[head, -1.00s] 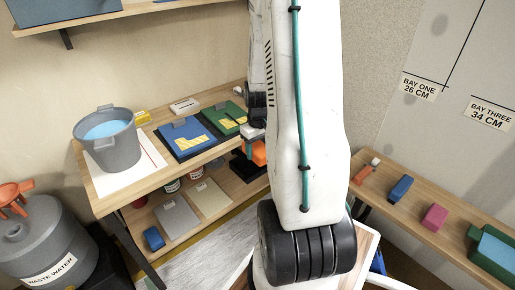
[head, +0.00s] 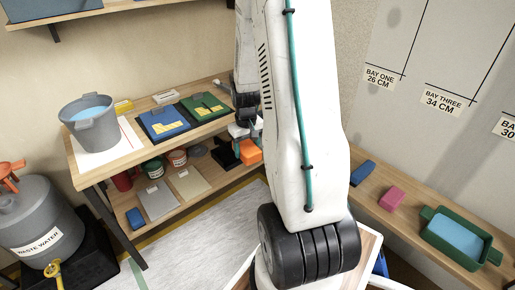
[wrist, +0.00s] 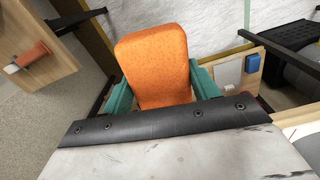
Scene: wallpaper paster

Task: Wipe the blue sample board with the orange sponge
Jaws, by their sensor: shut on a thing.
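The orange sponge (wrist: 153,66) fills the middle of the wrist view, between the teal fingers of my gripper (wrist: 160,85), which are shut on its sides. In the head view the sponge (head: 249,151) hangs below my gripper (head: 244,131), near the right end of the workbench, partly behind my arm. The blue sample board (head: 158,124) lies flat on the bench top, left of my gripper and apart from the sponge. It has a yellow patch on it and a grey clip at its top edge.
A green board (head: 205,106) lies beside the blue one. A grey bucket of water (head: 91,126) stands on the bench's left. A lower shelf holds tins and panels (head: 157,200). A right-hand shelf holds a blue block (head: 363,173), a pink block (head: 391,198) and a green tray (head: 428,214).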

